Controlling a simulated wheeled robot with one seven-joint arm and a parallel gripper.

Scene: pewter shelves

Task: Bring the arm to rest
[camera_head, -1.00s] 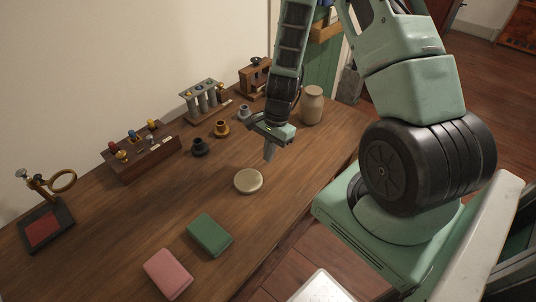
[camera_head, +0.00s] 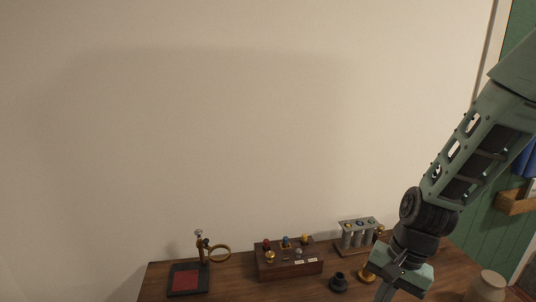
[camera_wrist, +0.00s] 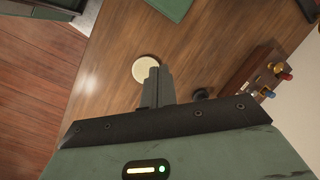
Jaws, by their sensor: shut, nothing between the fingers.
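My gripper (camera_head: 384,292) hangs over the right part of the wooden table, pointing down, at the lower edge of the head view. In the wrist view its fingers (camera_wrist: 157,86) are together with nothing between them. They overlap the lower right edge of a pale round disc (camera_wrist: 146,68) on the table in that view; the gap between them cannot be told. My arm comes down from the upper right of the head view.
A green book (camera_wrist: 172,6) shows in the wrist view.

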